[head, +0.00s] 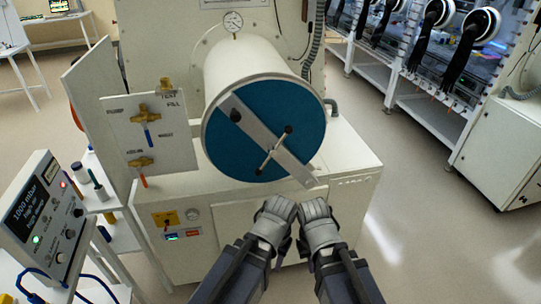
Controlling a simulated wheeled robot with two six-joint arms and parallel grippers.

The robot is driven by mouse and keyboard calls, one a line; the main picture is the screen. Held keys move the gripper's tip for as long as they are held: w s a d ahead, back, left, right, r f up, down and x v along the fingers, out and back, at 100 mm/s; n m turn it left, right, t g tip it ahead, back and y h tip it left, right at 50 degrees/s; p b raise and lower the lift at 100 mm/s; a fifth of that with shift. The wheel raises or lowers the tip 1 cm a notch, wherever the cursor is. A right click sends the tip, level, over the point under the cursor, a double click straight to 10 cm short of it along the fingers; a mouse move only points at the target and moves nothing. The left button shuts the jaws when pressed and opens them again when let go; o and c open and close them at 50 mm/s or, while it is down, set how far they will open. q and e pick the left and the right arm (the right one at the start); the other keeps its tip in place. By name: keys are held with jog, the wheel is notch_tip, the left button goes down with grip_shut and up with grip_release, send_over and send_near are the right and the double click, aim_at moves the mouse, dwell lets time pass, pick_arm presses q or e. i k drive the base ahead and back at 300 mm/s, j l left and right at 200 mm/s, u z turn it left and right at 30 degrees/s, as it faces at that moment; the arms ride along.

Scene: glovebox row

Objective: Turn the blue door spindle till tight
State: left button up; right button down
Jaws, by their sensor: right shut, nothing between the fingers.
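The blue round door (228,152) closes the front end of a white cylinder chamber. A grey bar (252,130) runs diagonally across it, from upper left to lower right. The spindle (270,155) sits on the bar as a thin metal cross handle with dark knobs, one at upper right and one at lower left. My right gripper (315,207) is shut and empty below the door's lower right, apart from the handle. My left gripper (279,206) is close beside it on the left, also below the door; its finger gap is hidden from this angle.
A valve panel (150,135) with brass valves stands left of the chamber. A gauge (233,21) sits on top. A pressure readout box (45,215) stands at the lower left. The white cabinet (345,165) is under the chamber; floor to the right is clear.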

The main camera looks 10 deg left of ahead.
aim_at(273, 152)
jog(key=u, duration=0.9)
jog(key=i+l+u, duration=0.1)
jog(key=l+u, duration=1.1)
jog(key=k+l+u, duration=0.1)
jog(key=l+u, duration=0.3)
jog(key=k+l, duration=0.1)
jog(key=l, duration=0.3)
jog(key=k+l+u, duration=0.1)
jog(key=l, duration=0.35)
jog(key=k+l+u, duration=0.1)
jog(key=l, duration=0.3)
jog(key=k+l, duration=0.2)
jog(key=l, duration=0.2)
jog(key=k+l+u, duration=0.1)
jog(key=l, duration=0.3)
jog(key=k+l, duration=0.25)
jog(key=l, duration=0.15)
jog(key=k+l+u, duration=0.1)
jog(key=l, duration=0.3)
